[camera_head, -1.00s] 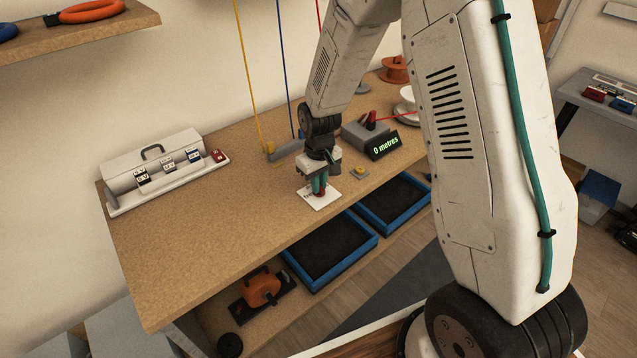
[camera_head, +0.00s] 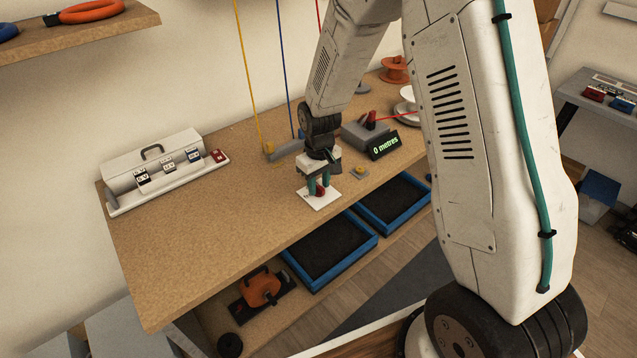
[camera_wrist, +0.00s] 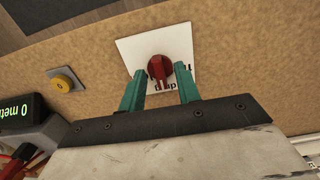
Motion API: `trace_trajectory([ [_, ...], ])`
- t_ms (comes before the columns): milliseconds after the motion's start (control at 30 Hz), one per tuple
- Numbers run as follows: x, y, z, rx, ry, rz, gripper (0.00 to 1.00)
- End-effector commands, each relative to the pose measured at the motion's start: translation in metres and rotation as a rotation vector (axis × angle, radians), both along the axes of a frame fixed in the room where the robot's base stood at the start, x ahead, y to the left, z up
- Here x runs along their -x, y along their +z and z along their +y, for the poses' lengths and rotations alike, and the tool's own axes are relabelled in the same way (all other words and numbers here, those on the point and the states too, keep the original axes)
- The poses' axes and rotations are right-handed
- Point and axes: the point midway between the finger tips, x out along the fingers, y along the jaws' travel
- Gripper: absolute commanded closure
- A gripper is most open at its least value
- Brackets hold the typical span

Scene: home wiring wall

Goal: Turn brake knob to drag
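The brake knob (camera_wrist: 158,68) is red and sits on a white square plate (camera_wrist: 130,50) with dark lettering, partly covered by the knob and fingers. In the head view, the knob (camera_head: 320,191) and its plate (camera_head: 318,203) lie near the bench's front edge. My gripper (camera_wrist: 160,88) is open, with its two teal fingers apart and the knob between them near their tips. In the wrist view, a gap shows on each side of the knob. My gripper (camera_head: 319,187) points down over the plate. The knob's exact setting is hard to read.
A yellow button (camera_head: 359,172) sits right of the plate. A display (camera_head: 384,146) reads "0 metres" on a grey unit behind it. A grey block (camera_head: 285,150) with yellow and blue wires stands behind the gripper.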

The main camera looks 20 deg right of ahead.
Motion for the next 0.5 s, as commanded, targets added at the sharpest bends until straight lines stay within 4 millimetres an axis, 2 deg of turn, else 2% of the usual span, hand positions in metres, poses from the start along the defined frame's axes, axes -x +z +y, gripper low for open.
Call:
trace_trajectory([
  [400,-0.001,0.062,0.000,0.000,0.000,-0.004,0.67],
  [500,0.000,0.072,0.000,0.000,0.000,-0.002,0.67],
])
